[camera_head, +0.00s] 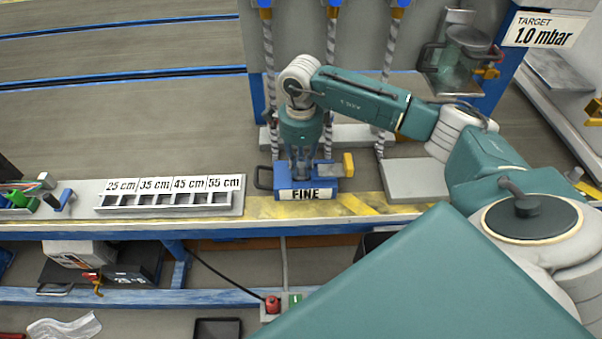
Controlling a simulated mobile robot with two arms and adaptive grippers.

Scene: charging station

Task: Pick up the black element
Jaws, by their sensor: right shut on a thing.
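My right gripper (302,168) points straight down over the blue block (284,190) labelled FINE, near the table's front edge. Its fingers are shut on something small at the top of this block. I take it to be the black element, but the fingers hide most of it and its colour is hard to tell. I cannot tell whether it is still seated in the block. The block has a black handle on its left and a yellow part on its right. My left gripper is not in view.
A grey rack (168,200) with several slots labelled 25 cm to 55 cm lies left of the block. Vertical hoses (331,50) hang behind my gripper. A clear container (455,62) stands at the back right by the TARGET 1.0 mbar sign (545,30).

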